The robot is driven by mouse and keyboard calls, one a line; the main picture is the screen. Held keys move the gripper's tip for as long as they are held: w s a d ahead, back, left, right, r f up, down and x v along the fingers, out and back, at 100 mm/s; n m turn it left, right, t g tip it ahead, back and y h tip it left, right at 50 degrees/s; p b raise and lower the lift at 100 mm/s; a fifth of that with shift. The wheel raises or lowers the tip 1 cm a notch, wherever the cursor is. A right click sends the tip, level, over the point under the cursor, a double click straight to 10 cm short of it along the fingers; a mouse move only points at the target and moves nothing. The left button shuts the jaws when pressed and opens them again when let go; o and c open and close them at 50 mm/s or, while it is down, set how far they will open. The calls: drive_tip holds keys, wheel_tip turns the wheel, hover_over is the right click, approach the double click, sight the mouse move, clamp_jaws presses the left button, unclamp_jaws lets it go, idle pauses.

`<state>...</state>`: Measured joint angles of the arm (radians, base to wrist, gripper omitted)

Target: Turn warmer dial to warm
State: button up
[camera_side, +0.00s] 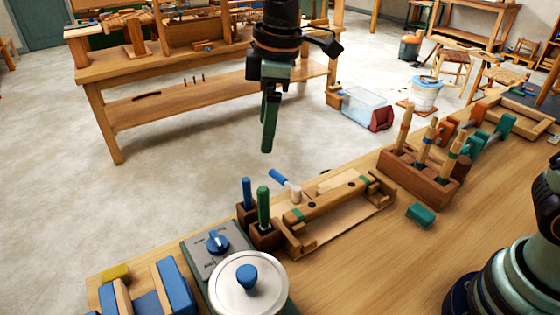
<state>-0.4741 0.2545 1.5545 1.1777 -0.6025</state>
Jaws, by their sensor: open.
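The warmer (197,258) stands at the front left of the bench, a grey-green box with a round metal lid (226,291) topped by a blue knob. Its blue dial (217,240) sits on the grey panel behind the lid, with small markings around it that are too small to read. My gripper (267,142) hangs in the upper middle of the side view, pointing down, well above and to the right of the dial. It is open and empty, though its green fingers overlap from this angle. It touches nothing.
Handled tools in wooden blocks (264,210) stand right of the dial. A wooden cradle (335,212), a tool rack (418,178) and a teal block (421,215) lie farther right. Blue-and-wood blocks (176,285) sit left of the warmer. The bench front is clear.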

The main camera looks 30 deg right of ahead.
sight(216, 238)
drive_tip(key=a+f+n+g, duration=0.2)
drive_tip(key=a+f+n, duration=0.5)
drive_tip(key=a, duration=0.5)
drive_tip(key=shift+m+h, duration=0.4)
drive_tip(key=shift+m, duration=0.3)
drive_tip(key=f, duration=1.2)
drive_tip(key=shift+s+a+f, duration=0.25)
drive_tip(key=shift+f, duration=0.15)
clamp_jaws()
